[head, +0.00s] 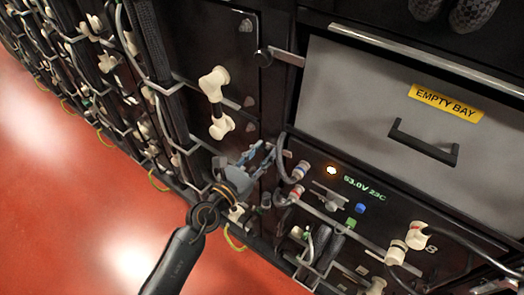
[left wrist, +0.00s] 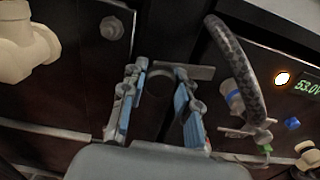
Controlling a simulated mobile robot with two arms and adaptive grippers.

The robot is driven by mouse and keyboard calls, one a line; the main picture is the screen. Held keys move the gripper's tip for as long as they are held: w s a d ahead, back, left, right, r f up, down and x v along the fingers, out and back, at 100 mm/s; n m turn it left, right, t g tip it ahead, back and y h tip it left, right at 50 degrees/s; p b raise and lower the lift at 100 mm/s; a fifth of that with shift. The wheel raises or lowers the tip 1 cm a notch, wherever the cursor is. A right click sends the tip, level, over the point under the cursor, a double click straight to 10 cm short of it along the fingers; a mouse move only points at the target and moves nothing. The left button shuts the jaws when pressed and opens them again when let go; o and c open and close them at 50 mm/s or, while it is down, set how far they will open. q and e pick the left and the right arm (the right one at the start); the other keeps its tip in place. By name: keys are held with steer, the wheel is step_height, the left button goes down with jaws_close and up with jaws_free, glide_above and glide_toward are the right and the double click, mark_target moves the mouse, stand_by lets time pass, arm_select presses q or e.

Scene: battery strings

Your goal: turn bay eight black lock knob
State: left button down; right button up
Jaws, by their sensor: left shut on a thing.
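Bay eight is the dark panel (head: 395,215) below the grey empty bay, with a lit display reading 53.0V and an 8 at its right. My left gripper (head: 262,160) is at its upper left corner, with blue-grey fingers pointing at the rack face. In the left wrist view, the black lock knob (left wrist: 158,88) shows as a dark round shape between the two fingers, with a flat metal latch bar (left wrist: 190,72) reaching right from it. The gripper is shut on the knob. In the head view the fingers mostly hide this knob. My right gripper is not in view.
The empty bay's drawer (head: 375,105) has a black handle and a yellow label. Another black knob (head: 262,58) with a latch bar sits higher up. Cream connectors (head: 215,85) stick out left of the gripper. A thick cable (left wrist: 240,70) curves close right. Red floor (head: 60,190) is open.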

arm_select(q)
steer(key=n+p, duration=0.2)
steer(key=n, duration=0.1)
steer(key=shift+r+n, duration=0.15)
steer(key=shift+n, duration=0.15)
steer(key=n+p, duration=0.1)
steer(key=n, duration=0.3)
steer(key=shift+n+p, duration=0.3)
steer(key=n+p, duration=0.1)
steer(key=n, duration=0.3)
steer(key=shift+n+p, duration=0.7)
steer(key=shift+n, duration=1.3)
steer(key=c, duration=1)
jaws_free()
